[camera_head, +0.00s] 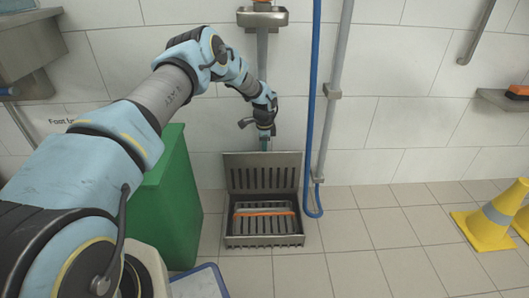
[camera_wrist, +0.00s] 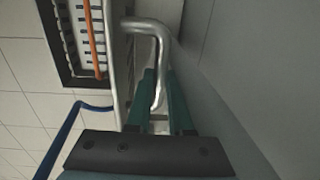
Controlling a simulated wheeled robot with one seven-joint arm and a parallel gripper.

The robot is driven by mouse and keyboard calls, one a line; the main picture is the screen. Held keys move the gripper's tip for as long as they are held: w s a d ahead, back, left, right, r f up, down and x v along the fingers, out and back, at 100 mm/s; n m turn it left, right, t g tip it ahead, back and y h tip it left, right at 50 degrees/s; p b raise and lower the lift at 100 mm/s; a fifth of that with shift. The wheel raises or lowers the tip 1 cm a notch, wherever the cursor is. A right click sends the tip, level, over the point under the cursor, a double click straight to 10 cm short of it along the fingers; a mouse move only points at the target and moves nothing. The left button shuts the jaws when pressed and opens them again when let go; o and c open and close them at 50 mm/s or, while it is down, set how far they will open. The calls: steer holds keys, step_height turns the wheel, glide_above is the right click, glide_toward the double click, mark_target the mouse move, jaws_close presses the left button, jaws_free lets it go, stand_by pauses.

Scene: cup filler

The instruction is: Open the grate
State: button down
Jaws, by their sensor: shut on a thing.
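The slotted metal grate (camera_head: 240,166) stands raised, nearly upright, at the back of the open metal basin (camera_head: 229,239) against the wall. My gripper (camera_head: 265,143) is at the grate's top edge. In the wrist view my gripper's teal fingers (camera_wrist: 161,85) are shut on the grate's bent metal handle (camera_wrist: 160,42). The handle is mostly hidden behind the gripper in the head view. The basin's inside shows at the upper left of the wrist view, with an orange bar (camera_wrist: 91,38) across it.
A green bin (camera_head: 178,190) stands left of the basin, beside my arm. A blue hose (camera_head: 312,110) hangs close on the right and shows in the wrist view (camera_wrist: 68,130). Yellow cones (camera_head: 487,226) stand far right.

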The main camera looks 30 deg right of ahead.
steer(key=shift+w+a+r, duration=0.1)
steer(key=shift+w+a, duration=0.05)
steer(key=shift+w, duration=0.05)
steer(key=c, duration=0.8)
jaws_free()
steer(key=shift+s, duration=0.1)
steer(key=r, duration=0.2)
steer(key=r+p, duration=0.1)
steer(key=r, duration=0.2)
steer(key=r+p, duration=0.1)
steer(key=r, duration=0.1)
steer(key=shift+s+r, duration=0.25)
